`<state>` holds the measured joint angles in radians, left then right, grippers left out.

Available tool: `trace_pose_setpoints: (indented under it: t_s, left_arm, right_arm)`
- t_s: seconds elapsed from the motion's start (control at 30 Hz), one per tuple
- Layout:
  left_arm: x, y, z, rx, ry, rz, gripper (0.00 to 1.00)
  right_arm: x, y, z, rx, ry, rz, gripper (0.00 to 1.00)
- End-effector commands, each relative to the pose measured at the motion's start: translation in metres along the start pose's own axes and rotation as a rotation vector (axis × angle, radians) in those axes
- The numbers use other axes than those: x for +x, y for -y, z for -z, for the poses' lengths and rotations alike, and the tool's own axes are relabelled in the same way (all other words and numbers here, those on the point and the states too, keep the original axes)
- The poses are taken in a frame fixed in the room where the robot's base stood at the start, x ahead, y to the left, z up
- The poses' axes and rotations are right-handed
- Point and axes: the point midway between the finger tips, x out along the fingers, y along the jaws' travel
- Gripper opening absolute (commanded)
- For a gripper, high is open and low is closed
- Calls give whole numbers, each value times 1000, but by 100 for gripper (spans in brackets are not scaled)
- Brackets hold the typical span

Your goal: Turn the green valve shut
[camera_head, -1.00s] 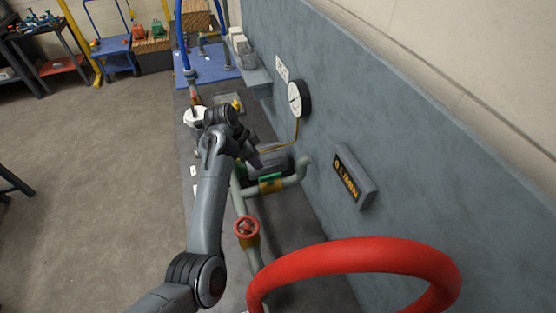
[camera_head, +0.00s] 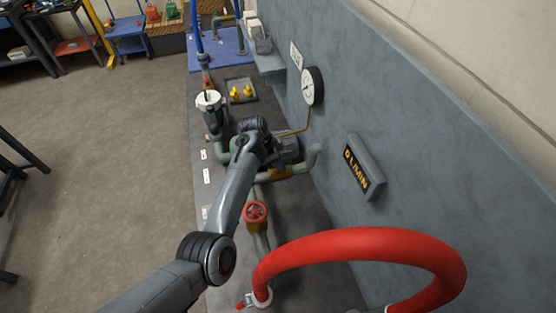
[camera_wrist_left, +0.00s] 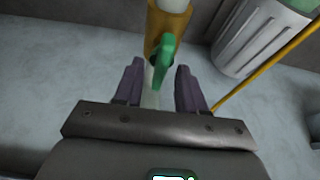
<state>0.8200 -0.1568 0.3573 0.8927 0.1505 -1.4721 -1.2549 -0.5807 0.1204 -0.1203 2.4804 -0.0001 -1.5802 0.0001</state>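The green valve shows in the left wrist view as a green lever handle (camera_wrist_left: 163,58) on a brass-coloured body (camera_wrist_left: 167,25) set in a pale pipe. My left gripper (camera_wrist_left: 157,72) is open there, with one purple finger on each side of the handle. I see a gap between the handle and each finger. In the head view my left gripper (camera_head: 273,158) is over the pipework, mostly hidden behind its own wrist, and the green handle is hard to make out there. My right gripper is not in view.
A red handwheel (camera_head: 256,213) sits on the pipe nearer to me. A thick red hose (camera_head: 360,245) arches in front. A gauge (camera_head: 312,86) and a flow display (camera_head: 364,168) are on the grey wall at right. Open floor lies left.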

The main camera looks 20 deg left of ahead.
Motion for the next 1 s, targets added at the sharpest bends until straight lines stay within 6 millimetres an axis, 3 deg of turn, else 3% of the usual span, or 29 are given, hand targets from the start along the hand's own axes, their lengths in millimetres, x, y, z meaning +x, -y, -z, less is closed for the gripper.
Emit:
trace_pose_setpoints:
  t_s: [0.2, 0.5, 1.0]
  left_arm:
    - [0, 0, 0, 0, 0, 0, 40]
    - [0, 0, 0, 0, 0, 0, 0]
    - [-3, -1, 1, -81, 0, 33, 0]
  right_arm:
    - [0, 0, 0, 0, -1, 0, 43]
    - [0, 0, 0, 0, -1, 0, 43]
    - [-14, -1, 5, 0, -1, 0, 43]
